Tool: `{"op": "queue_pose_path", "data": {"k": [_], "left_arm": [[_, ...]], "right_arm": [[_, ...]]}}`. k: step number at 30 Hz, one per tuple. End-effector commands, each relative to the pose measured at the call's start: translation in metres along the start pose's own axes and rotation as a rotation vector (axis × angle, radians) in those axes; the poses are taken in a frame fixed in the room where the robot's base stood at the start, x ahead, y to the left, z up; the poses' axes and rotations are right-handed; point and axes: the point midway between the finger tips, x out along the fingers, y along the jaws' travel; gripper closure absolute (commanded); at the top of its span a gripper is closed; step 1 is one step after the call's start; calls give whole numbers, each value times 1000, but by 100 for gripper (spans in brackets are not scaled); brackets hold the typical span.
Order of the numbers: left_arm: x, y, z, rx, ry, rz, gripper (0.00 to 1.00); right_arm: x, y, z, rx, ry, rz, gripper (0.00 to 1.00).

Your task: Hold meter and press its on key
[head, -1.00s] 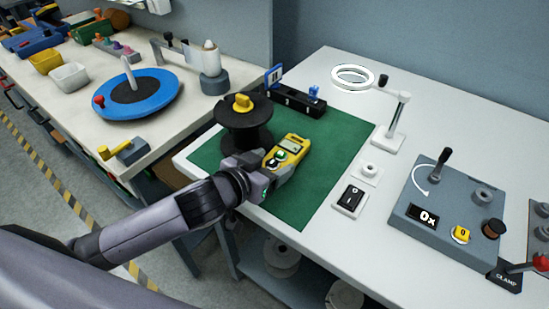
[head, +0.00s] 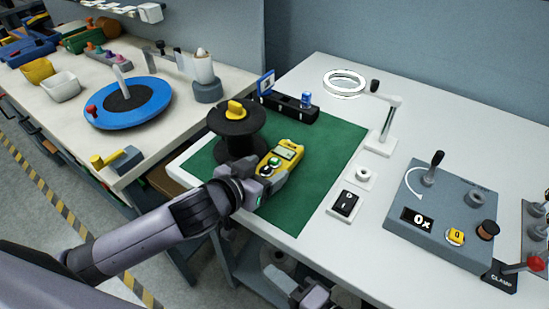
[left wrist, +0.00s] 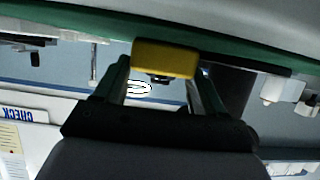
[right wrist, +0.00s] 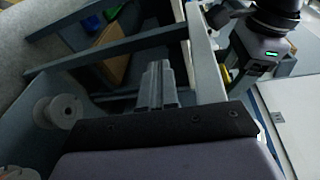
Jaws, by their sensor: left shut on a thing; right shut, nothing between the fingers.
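The yellow meter (head: 286,153) lies over the green mat (head: 318,176), with its grey screen and round green and dark keys facing up. My left gripper (head: 266,174) is shut on the meter's near end. In the left wrist view the meter's yellow end (left wrist: 165,60) sits between the fingers of my left gripper (left wrist: 162,75). Whether the meter touches the mat cannot be told. My right gripper (head: 310,294) shows at the bottom edge of the head view, below the table's front edge. In the right wrist view its fingers (right wrist: 157,82) are together and empty.
A black spool (head: 238,135) with a yellow knob stands just left of the meter. A black holder (head: 290,106) is behind it. A rocker switch (head: 345,204), ring lamp (head: 384,142) and grey control box (head: 445,215) stand to the right. White spools (right wrist: 62,110) are on the shelf below.

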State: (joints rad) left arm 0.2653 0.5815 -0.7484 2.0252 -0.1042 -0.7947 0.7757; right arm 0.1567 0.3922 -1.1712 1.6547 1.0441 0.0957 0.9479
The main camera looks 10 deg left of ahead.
Motion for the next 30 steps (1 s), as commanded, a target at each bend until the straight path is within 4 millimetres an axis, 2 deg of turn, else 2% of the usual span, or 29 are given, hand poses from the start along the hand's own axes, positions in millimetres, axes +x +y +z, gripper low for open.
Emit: {"op": "queue_pose_path", "data": {"k": [3,7,8,10,17,22,24,25,30], "left_arm": [[0,0,0,0,0,0,75],[0,0,0,0,0,0,75],[0,0,0,0,0,0,75],[0,0,0,0,0,0,75],[0,0,0,0,1,0,75],[0,0,0,0,1,0,75],[0,0,0,0,1,0,75],[0,0,0,0,1,0,75],[0,0,0,0,1,0,75]], "right_arm": [[-7,-8,14,243,-43,-27,100],[-15,-18,22,506,-84,-44,100],[-15,-26,23,537,-99,-55,100],[-7,-56,22,510,-142,-97,100],[22,-169,29,40,-263,-284,100],[33,-252,44,-434,-298,-428,100],[43,-272,46,-656,-287,-438,100],[48,-276,44,-742,-278,-426,100],[78,-280,20,-1153,-237,-293,100]]}}
